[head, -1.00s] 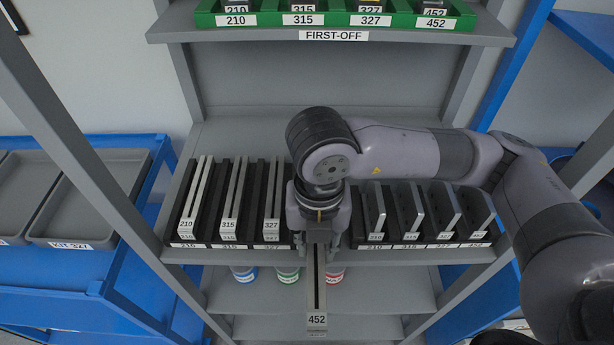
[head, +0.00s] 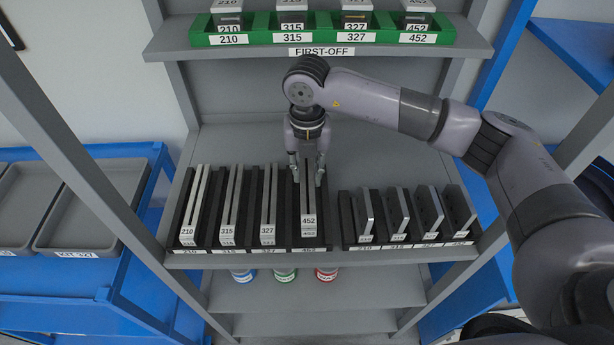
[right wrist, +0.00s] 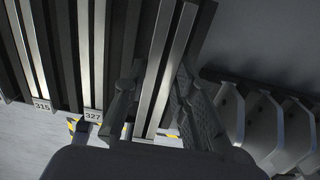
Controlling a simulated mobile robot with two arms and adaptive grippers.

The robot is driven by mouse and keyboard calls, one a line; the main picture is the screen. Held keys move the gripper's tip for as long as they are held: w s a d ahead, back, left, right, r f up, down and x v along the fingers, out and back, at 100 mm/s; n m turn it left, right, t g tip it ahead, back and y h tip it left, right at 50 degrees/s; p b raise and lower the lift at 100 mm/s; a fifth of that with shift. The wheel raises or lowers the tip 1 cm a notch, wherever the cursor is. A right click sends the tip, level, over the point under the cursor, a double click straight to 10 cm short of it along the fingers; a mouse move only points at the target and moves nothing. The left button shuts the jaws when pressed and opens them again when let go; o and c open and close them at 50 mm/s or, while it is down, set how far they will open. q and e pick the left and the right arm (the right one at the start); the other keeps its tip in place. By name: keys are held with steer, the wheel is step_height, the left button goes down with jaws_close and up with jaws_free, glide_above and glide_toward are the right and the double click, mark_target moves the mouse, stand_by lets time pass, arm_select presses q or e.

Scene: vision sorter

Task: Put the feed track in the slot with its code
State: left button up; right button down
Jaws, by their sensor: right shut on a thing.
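The feed track labelled 452 (head: 308,221) lies lengthwise in the fourth slot of the black rack, whose front label reads 452 (head: 309,249). Its front end lines up roughly with the neighbouring tracks. My right gripper (head: 307,177) reaches down from behind and is shut on this track, one finger on each side. In the right wrist view the track (right wrist: 172,65) runs between the two fingers (right wrist: 158,103). Whether it is fully seated at the bottom is hard to tell. My left gripper is not in view.
Tracks 210 (head: 190,220), 315 (head: 230,215) and 327 (head: 268,215) stand in slots to the left. Several grey plates (head: 397,210) stand in slots to the right. Green bins (head: 257,35) sit on the shelf above. The shelf behind the rack is clear.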

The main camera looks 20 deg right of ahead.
mark_target(307, 175)
step_height(307, 175, down, 3)
steer(key=shift+w+f+p, duration=0.1)
steer(key=shift+p, duration=0.65)
steer(key=shift+f, duration=0.1)
steer(key=shift+f, duration=0.1)
steer(key=shift+f+b, duration=0.15)
steer(key=shift+b, duration=0.15)
steer(key=c, duration=1.3)
jaws_free()
